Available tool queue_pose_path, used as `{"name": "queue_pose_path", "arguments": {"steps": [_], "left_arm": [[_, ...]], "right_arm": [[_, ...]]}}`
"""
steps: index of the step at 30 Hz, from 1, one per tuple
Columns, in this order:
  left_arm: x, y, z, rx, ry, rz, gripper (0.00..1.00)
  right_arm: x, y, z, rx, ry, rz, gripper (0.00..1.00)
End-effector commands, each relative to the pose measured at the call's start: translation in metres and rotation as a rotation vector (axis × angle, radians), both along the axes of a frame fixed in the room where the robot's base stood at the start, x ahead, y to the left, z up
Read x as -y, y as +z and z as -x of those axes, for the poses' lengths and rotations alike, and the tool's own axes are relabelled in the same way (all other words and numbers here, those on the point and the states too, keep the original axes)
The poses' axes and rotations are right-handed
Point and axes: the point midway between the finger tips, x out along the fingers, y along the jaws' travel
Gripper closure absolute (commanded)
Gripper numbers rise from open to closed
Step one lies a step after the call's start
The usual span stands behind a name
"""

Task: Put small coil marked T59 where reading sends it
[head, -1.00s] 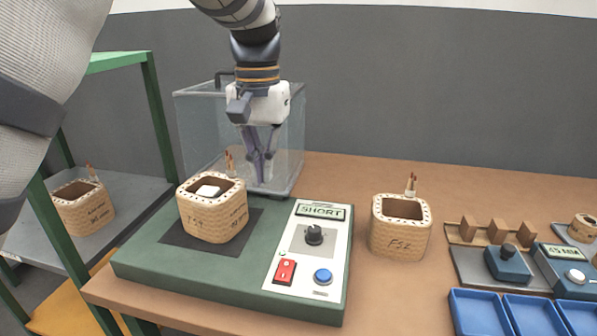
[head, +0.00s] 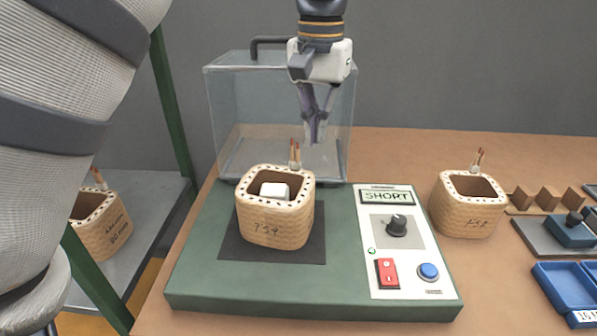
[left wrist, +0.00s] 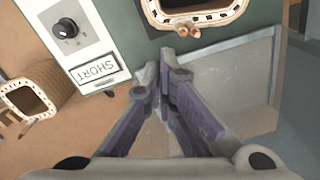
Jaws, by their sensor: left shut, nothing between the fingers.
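The small tan coil marked T59 (head: 275,231) stands upright on the dark pad (head: 229,247) of the green tester (head: 187,272). A white block (head: 274,190) sits inside its opening, and red-tipped leads rise at its back rim. The tester's display (head: 387,197) reads SHORT. My left gripper (head: 316,138) is shut and empty, above and behind the coil, in front of the clear box. In the left wrist view the fingertips (left wrist: 165,62) are together, apart from the coil's rim (left wrist: 200,18). My right gripper is not in view.
Another coil (head: 468,212) stands right of the tester, and one (head: 104,232) on the grey shelf at left. A red switch (head: 387,273), blue button (head: 428,271) and blue trays (head: 562,285) are at right.

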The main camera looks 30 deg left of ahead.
Motion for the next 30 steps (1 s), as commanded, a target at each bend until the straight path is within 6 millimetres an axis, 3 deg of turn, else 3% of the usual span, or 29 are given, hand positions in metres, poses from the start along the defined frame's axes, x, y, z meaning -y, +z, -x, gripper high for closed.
{"name": "queue_pose_path", "arguments": {"steps": [5, 18, 30], "left_arm": [[0.000, -0.007, 0.000, -0.002, -0.001, 0.000, 1.00], [0.001, -0.087, 0.000, -0.002, 0.000, 0.000, 1.00], [0.000, -0.100, 0.000, 0.002, 0.000, 0.001, 1.00]], "right_arm": [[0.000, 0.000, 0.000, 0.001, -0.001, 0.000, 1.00], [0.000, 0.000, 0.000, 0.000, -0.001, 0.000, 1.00], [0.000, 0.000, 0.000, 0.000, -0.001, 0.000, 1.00]]}}
